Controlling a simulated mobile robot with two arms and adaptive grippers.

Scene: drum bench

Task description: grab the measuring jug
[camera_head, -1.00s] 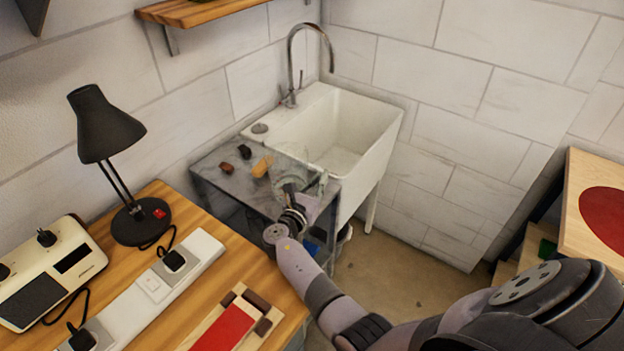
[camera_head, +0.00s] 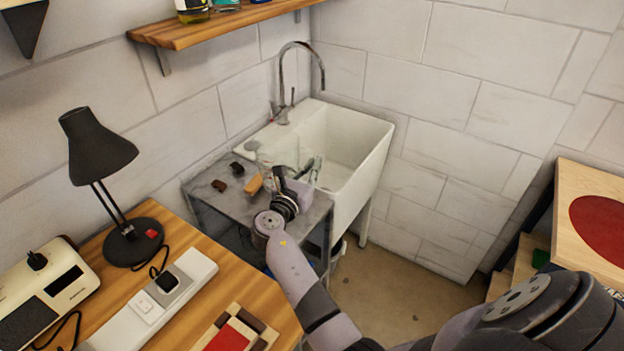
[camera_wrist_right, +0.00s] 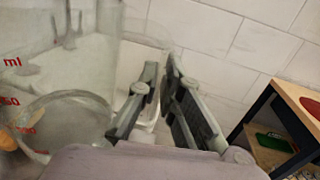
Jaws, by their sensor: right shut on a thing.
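The measuring jug (camera_head: 272,160) is clear glass and faint in the head view, above the grey side table by the sink. In the right wrist view the jug (camera_wrist_right: 60,75) fills the left side, with red markings and its round base showing. My right gripper (camera_head: 302,178) is at the jug's right side. In the wrist view its fingers (camera_wrist_right: 160,85) are close together beside the jug wall, shut on the jug, apparently at its handle. The handle itself is hard to make out. My left gripper is not in view.
The grey side table (camera_head: 208,200) carries small dark pieces and a tan block (camera_head: 254,185). The white sink (camera_head: 350,150) with a curved tap adjoins it. A wooden bench (camera_head: 200,300) with a black lamp (camera_head: 97,150) stands at left. A wooden shelf (camera_head: 200,28) hangs above.

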